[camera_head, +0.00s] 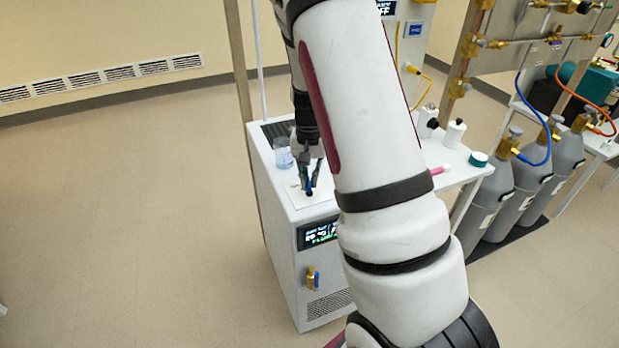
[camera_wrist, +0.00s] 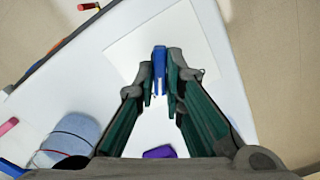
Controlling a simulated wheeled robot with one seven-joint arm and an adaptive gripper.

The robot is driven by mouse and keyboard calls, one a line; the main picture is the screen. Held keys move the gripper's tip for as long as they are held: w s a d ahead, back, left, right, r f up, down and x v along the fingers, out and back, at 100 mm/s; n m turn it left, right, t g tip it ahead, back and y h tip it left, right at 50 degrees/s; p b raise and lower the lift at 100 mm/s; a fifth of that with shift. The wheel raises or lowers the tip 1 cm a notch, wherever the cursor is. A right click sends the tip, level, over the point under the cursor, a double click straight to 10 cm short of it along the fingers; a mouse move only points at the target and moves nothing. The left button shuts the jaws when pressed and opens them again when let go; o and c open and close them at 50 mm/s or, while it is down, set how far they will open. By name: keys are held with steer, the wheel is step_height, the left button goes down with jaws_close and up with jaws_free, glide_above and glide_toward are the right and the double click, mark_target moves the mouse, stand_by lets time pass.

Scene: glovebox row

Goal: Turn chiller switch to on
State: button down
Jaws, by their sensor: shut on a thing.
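The chiller (camera_head: 280,210) is a white cabinet with a lit display (camera_head: 318,234) on its front. A small blue switch handle (camera_wrist: 159,60) stands on a pale square plate (camera_wrist: 125,50) on its top. My gripper (camera_head: 309,182) points down at the chiller top, and in the wrist view its dark green fingers (camera_wrist: 161,85) are closed around the blue handle. The far end of the handle shows between the fingertips. In the head view the handle is small and partly covered by the fingers. The display text is too small to read surely.
A beaker (camera_head: 284,155) stands on the chiller top close to my gripper. A brass valve (camera_head: 312,278) sticks out of the chiller front. Grey gas cylinders (camera_head: 533,190) stand at the right. The floor at the left is clear.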

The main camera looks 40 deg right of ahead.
mark_target(309, 181)
steer(key=c, duration=1.7)
jaws_free()
steer(key=shift+r, duration=0.15)
steer(key=shift+r, duration=5.9)
